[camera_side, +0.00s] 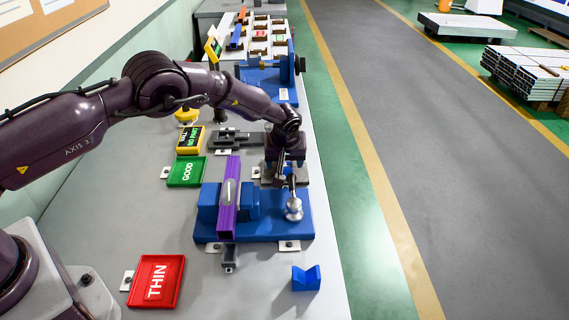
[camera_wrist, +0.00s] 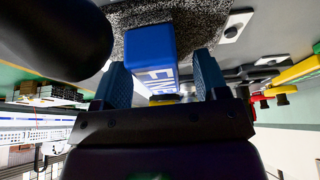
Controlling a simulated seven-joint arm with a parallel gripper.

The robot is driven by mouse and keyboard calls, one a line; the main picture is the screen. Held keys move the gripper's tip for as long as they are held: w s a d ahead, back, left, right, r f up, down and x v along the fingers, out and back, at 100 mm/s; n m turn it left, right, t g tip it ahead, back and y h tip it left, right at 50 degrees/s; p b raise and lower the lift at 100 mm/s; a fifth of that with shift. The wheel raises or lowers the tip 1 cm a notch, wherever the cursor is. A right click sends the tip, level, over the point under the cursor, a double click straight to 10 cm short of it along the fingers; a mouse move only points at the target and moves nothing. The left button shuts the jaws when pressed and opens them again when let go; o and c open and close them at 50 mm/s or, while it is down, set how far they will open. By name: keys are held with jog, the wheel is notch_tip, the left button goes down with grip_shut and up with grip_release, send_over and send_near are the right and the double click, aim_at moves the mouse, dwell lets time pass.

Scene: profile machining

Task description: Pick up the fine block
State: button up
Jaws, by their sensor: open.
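The fine block (camera_wrist: 150,45) is a blue block with white lettering that reads "FINE", partly cut off. In the wrist view it lies between the two fingers of my gripper (camera_wrist: 162,65), on a dark speckled pad (camera_wrist: 200,18). The fingers are apart, and a gap shows beside the block. In the side view my gripper (camera_side: 282,172) is low over a pad behind the blue fixture. The block is hidden there by my gripper and wrist.
A blue fixture (camera_side: 265,228) holding a purple profile (camera_side: 228,200) stands just in front, with a silver knob (camera_side: 293,208) close by. Green "GOOD" (camera_side: 187,172) and red "THIN" (camera_side: 156,282) trays lie left. A blue V-block (camera_side: 306,278) sits near the front edge.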

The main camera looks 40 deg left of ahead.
jog(key=shift+w+a+f, duration=0.1)
jog(key=shift+f, duration=0.2)
jog(key=c, duration=1.1)
jog(key=shift+o, duration=0.2)
jog(key=shift+r, duration=0.1)
jog(key=shift+r, duration=0.5)
notch_tip(320, 180, up, 3)
jog(key=shift+f, duration=0.2)
jog(key=s+r, duration=0.9)
jog(key=s, duration=0.5)
jog(key=shift+r, duration=0.15)
